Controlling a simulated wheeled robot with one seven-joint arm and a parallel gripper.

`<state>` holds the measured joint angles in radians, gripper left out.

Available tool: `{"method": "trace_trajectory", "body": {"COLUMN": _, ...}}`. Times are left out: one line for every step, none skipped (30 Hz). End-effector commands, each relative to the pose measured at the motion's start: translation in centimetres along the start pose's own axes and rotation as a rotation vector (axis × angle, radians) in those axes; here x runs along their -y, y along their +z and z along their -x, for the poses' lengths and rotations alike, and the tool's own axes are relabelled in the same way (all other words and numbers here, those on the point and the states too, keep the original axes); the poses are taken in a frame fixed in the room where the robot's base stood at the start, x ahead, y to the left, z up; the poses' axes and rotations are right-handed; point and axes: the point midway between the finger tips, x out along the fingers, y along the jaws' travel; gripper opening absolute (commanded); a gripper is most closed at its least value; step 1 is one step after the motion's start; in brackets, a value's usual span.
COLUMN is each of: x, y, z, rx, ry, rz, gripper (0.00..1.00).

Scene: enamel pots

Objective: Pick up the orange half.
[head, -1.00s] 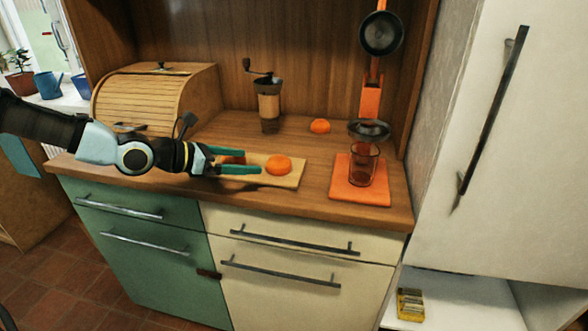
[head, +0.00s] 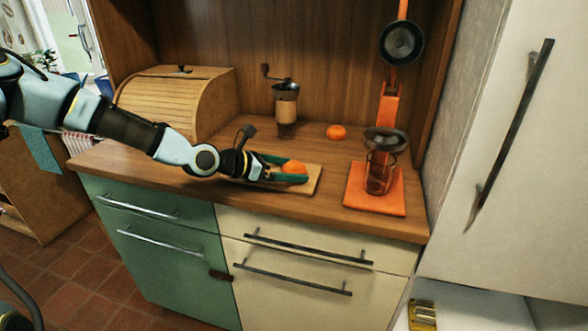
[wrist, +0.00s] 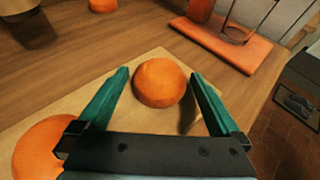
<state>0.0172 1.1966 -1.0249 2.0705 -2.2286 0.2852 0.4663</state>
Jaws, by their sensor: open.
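An orange half (head: 294,168) sits dome up on the wooden cutting board (head: 312,184); in the wrist view this orange half (wrist: 160,82) lies between the fingertips. My gripper (head: 293,168) is open, its green fingers one on each side of the fruit. In the wrist view my gripper (wrist: 160,85) shows a gap between each finger and the orange. A second orange half (wrist: 42,148) lies on the board at the lower left of the wrist view, beside the left finger; the arm hides it in the head view.
An orange juicer stand (head: 388,130) with a glass (head: 380,175) is on an orange base (head: 374,200) to the right. A further orange piece (head: 336,132) and a coffee grinder (head: 286,105) stand behind. A roll-top bread box (head: 185,100) is at the back left.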

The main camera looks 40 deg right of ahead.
Motion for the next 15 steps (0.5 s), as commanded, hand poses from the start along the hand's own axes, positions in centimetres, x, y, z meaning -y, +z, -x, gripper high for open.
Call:
{"method": "trace_trajectory", "body": {"x": 0.00, "y": -0.02, "z": 0.01, "rx": 0.000, "ry": 0.000, "rz": 0.000, "gripper": 1.00}}
{"method": "trace_trajectory", "body": {"x": 0.00, "y": -0.01, "z": 0.01, "rx": 0.000, "ry": 0.000, "rz": 0.000, "gripper": 1.00}}
{"method": "trace_trajectory", "body": {"x": 0.01, "y": -0.01, "z": 0.02, "rx": 0.000, "ry": 0.000, "rz": 0.000, "gripper": 0.95}}
{"method": "trace_trajectory", "body": {"x": 0.01, "y": -0.01, "z": 0.02, "rx": 0.000, "ry": 0.000, "rz": 0.000, "gripper": 0.92}}
{"method": "trace_trajectory", "body": {"x": 0.01, "y": -0.01, "z": 0.02, "rx": 0.000, "ry": 0.000, "rz": 0.000, "gripper": 0.89}}
{"method": "trace_trajectory", "body": {"x": 0.01, "y": -0.01, "z": 0.02, "rx": 0.000, "ry": 0.000, "rz": 0.000, "gripper": 0.84}}
{"method": "trace_trajectory", "body": {"x": 0.01, "y": -0.01, "z": 0.03, "rx": 0.000, "ry": 0.000, "rz": 0.000, "gripper": 0.81}}
{"method": "trace_trajectory", "body": {"x": 0.01, "y": -0.01, "z": 0.03, "rx": 0.000, "ry": 0.000, "rz": -0.001, "gripper": 0.78}}
{"method": "trace_trajectory", "body": {"x": 0.01, "y": -0.01, "z": 0.03, "rx": 0.000, "ry": 0.000, "rz": -0.001, "gripper": 0.73}}
{"method": "trace_trajectory", "body": {"x": 0.01, "y": -0.01, "z": 0.03, "rx": 0.000, "ry": 0.000, "rz": -0.001, "gripper": 0.70}}
{"method": "trace_trajectory", "body": {"x": 0.01, "y": -0.01, "z": 0.03, "rx": 0.000, "ry": 0.000, "rz": -0.001, "gripper": 0.66}}
{"method": "trace_trajectory", "body": {"x": 0.01, "y": -0.01, "z": 0.03, "rx": 0.000, "ry": 0.000, "rz": -0.001, "gripper": 0.62}}
{"method": "trace_trajectory", "body": {"x": 0.02, "y": -0.01, "z": 0.03, "rx": 0.000, "ry": 0.000, "rz": -0.001, "gripper": 0.58}}
{"method": "trace_trajectory", "body": {"x": 0.02, "y": -0.01, "z": 0.03, "rx": 0.000, "ry": 0.000, "rz": -0.001, "gripper": 0.55}}
{"method": "trace_trajectory", "body": {"x": 0.02, "y": -0.01, "z": 0.04, "rx": 0.000, "ry": 0.000, "rz": -0.001, "gripper": 0.51}}
